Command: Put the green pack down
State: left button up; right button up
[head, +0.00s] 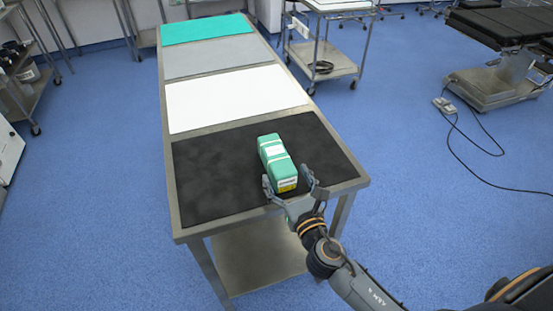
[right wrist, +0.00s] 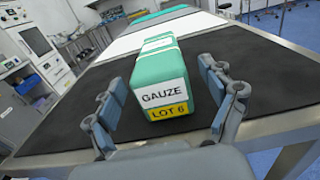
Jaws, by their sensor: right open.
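The green pack (head: 273,155) rests on the black mat (head: 215,180) at the near end of the steel table. In the right wrist view the pack (right wrist: 160,75) has a white label reading GAUZE and a yellow strip reading LOT 6. My right gripper (head: 292,185) is open, with one finger on each side of the pack's near end. In the right wrist view the fingers (right wrist: 165,100) stand apart from the pack, with gaps on both sides. My left gripper is not in view.
Beyond the black mat lie a white mat (head: 235,96), a grey mat (head: 205,58) and a green mat (head: 207,28). The black mat is clear around the pack. A wheeled cart (head: 325,65) and an operating table (head: 505,25) stand apart on the blue floor.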

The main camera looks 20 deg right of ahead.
aim_at(279, 161)
jog(key=w+p, duration=0.1)
jog(key=w, duration=0.4)
jog(key=shift+w+a+f, duration=0.1)
jog(key=shift+w, duration=0.25)
jog(key=shift+c, duration=0.2)
jog(key=c, duration=1.4)
